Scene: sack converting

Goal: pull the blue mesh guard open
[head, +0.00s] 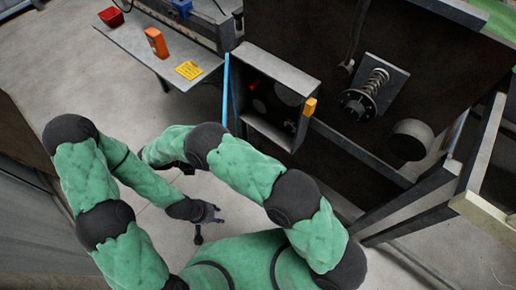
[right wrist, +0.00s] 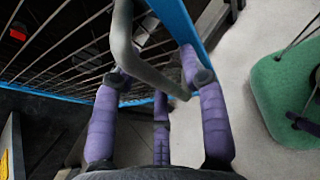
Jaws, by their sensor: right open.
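The blue mesh guard (head: 227,92) shows nearly edge-on in the head view, standing out from the left side of the grey box (head: 313,88), whose front is uncovered. In the right wrist view the guard's blue frame (right wrist: 183,22) and dark wire mesh fill the upper left, with a grey bar handle (right wrist: 122,42) on it. My right gripper (right wrist: 160,80) is open, its purple fingers on both sides of the handle; I cannot tell if they touch it. In the head view my right forearm mostly hides that gripper. My left gripper (head: 207,222) hangs free, fingers spread and empty.
A grey table (head: 135,45) at upper left holds a red bin (head: 111,17), an orange device (head: 156,42) and a yellow note (head: 189,70). A yellow block (head: 309,107) sits on the box's right edge. Machine rails stand at right. Floor left of the guard is clear.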

